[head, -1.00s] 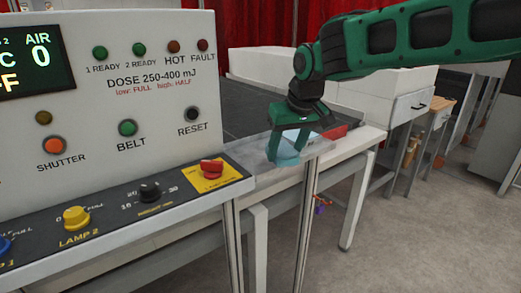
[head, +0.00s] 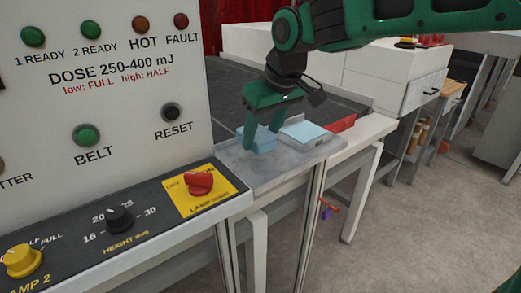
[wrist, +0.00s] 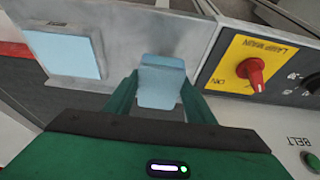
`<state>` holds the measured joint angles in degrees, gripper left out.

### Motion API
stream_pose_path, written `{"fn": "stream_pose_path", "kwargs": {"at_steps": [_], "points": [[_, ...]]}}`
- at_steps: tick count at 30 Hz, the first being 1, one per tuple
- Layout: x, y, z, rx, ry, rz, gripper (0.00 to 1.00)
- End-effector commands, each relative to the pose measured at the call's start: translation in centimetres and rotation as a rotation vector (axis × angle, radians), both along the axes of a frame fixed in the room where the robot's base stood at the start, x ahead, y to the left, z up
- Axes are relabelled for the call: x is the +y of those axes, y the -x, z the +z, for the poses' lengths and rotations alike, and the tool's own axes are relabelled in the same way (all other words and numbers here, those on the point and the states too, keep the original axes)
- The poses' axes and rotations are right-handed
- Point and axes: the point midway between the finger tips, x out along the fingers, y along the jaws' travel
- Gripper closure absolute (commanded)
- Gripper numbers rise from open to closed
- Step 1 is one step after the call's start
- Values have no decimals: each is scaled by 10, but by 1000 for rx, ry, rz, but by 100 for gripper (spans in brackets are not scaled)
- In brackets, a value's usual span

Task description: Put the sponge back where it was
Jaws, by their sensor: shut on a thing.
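My gripper (head: 261,143) is shut on a light blue block, which I take to be the sponge (head: 262,134). It holds the sponge over the left part of a grey metal ledge (head: 275,172), beside the control panel. In the wrist view the sponge (wrist: 160,84) sits between the two green fingers (wrist: 158,100). Whether its underside touches the ledge I cannot tell. A flat light blue square pad (head: 308,134) with a pale rim lies on the ledge, right of the gripper and apart from it. The wrist view shows this pad (wrist: 65,54) at upper left.
The control panel (head: 110,90) stands close on the left, with a red rotary knob (head: 199,183) on a yellow plate near the ledge. A dark belt (head: 230,88) runs behind the ledge. A red block (head: 341,122) is at the right. Bare ledge shows in front of the pad.

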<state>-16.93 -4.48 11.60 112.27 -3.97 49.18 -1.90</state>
Motion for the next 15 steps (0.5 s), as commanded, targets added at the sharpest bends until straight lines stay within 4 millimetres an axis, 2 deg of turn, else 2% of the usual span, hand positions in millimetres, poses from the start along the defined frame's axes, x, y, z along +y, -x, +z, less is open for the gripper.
{"fn": "stream_pose_path", "kwargs": {"at_steps": [5, 12, 15], "points": [[-1, 0, -12, 1, 0, -1, 72], [-1, 0, -41, 2, 2, -2, 72], [-1, 0, -44, -1, 0, -2, 72]]}}
